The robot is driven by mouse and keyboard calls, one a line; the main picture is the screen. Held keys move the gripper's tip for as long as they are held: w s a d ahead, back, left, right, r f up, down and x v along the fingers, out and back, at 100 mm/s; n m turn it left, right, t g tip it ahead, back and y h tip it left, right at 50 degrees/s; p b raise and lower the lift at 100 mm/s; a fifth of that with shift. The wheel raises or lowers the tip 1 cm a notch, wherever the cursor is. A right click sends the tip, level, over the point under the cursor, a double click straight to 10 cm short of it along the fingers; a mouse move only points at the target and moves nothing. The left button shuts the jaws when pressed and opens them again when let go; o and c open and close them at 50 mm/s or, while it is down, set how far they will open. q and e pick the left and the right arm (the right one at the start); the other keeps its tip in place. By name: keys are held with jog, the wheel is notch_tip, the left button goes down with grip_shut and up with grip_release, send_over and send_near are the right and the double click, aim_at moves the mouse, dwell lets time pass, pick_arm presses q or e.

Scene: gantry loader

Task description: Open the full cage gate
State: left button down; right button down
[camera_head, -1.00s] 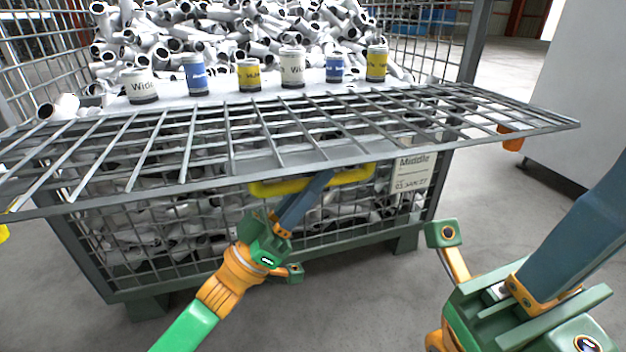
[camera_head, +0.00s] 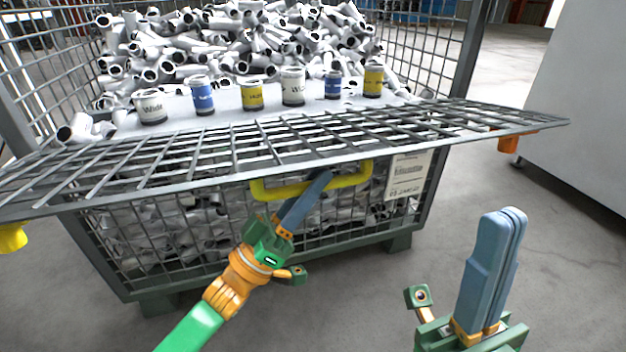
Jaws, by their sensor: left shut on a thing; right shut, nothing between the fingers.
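The cage gate (camera_head: 215,169) is a grey wire mesh panel folded outward from the cage front, lying nearly flat and tilted slightly down toward me. A yellow handle (camera_head: 350,180) hangs from its front edge. My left gripper (camera_head: 318,184) is shut on the yellow handle, its fingers partly hidden behind the handle and edge. The full cage (camera_head: 240,272) is filled with white pipe pieces (camera_head: 225,55). My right gripper (camera_head: 510,218) is shut and empty, pointing upward at the lower right, apart from the gate.
Several cans stand on a white sheet inside the cage, including a blue can (camera_head: 203,95) and a yellow can (camera_head: 373,81). A paper label (camera_head: 407,176) hangs on the cage front. An orange part (camera_head: 517,141) and a yellow part (camera_head: 12,237) sit at the gate's ends. Floor at right is clear.

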pick_arm(q)
jog(key=c, duration=0.9)
grip_release()
jog(key=shift+o, duration=0.7)
jog(key=shift+a, duration=0.1)
jog(key=w+b+v, duration=0.1)
jog(key=b+v, duration=0.1)
jog(key=v, duration=1.3)
jog(key=shift+a+f, duration=0.2)
jog(key=shift+f, duration=0.15)
jog(key=shift+s, duration=0.15)
